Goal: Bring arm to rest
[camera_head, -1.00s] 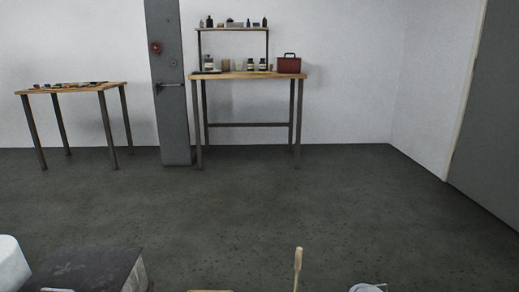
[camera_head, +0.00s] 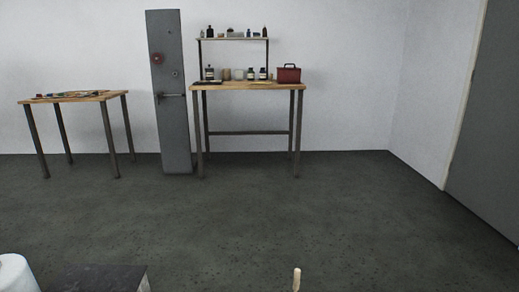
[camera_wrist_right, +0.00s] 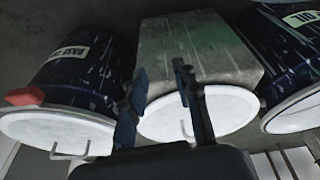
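My right gripper (camera_wrist_right: 160,68) shows in the right wrist view. Its two dark fingers are apart, with nothing held between them. A grey metal container (camera_wrist_right: 200,50) with a white end shows behind the fingers; I cannot tell how far off it is. My left gripper is in neither view. In the head view no gripper shows.
Dark buckets flank the container: one labelled BASE (camera_wrist_right: 80,60) with a red piece (camera_wrist_right: 24,96) by it, another (camera_wrist_right: 285,60) at right. A wooden stick (camera_head: 296,280) and dark-topped block (camera_head: 105,278) show low. A workbench (camera_head: 250,87), side table (camera_head: 75,97) and cabinet (camera_head: 170,110) stand beyond clear floor.

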